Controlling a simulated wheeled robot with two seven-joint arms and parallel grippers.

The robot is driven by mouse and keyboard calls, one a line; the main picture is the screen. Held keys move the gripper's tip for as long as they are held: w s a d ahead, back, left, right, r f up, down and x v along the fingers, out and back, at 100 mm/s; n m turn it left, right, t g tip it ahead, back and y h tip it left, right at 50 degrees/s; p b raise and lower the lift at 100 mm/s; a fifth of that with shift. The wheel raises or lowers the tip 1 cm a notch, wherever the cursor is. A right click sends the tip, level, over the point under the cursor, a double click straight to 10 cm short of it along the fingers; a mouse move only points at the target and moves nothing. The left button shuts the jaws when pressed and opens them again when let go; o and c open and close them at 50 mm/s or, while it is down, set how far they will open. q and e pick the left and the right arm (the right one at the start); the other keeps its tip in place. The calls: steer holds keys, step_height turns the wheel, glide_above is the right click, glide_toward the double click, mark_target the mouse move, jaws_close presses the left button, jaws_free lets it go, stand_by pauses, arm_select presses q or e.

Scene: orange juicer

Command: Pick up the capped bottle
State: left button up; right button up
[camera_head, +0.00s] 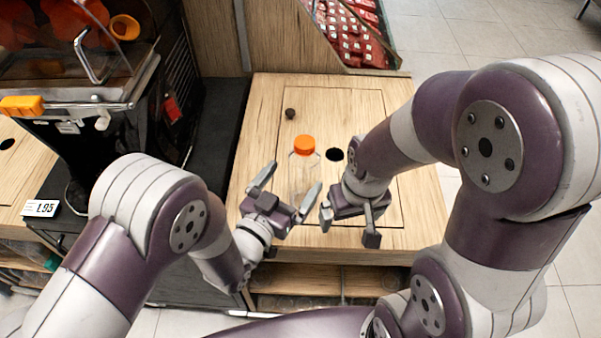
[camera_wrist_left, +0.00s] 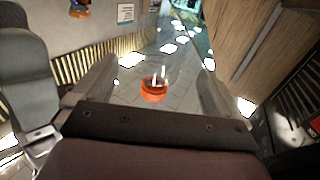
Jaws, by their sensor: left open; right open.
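The capped bottle (camera_head: 303,176) is clear, with an orange cap (camera_head: 304,144), and stands upright on the wooden counter. My left gripper (camera_head: 288,184) is open at the bottle's near side, its fingers pointing toward it and spread to either side of its lower body. In the left wrist view the orange cap (camera_wrist_left: 153,92) and part of the clear bottle (camera_wrist_left: 157,74) show between the open fingers (camera_wrist_left: 155,82). I cannot tell whether a finger touches the bottle. My right gripper (camera_head: 348,226) is open and empty, just right of and nearer than the bottle, close to the left gripper.
The wooden counter (camera_head: 255,118) has a dark hole (camera_head: 334,154) right of the bottle and a small dark knob (camera_head: 290,113) behind it. The dark juicer (camera_head: 130,115) stands at left, with a price tag (camera_head: 41,208) nearby. Red packets (camera_head: 358,36) are behind. The counter's back is clear.

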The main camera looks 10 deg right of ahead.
arm_select(q)
steer(key=x, duration=0.7)
steer(key=shift+w+d, duration=0.15)
steer(key=shift+w, duration=0.05)
steer(key=shift+s+r, duration=0.1)
steer(key=c, duration=1.3)
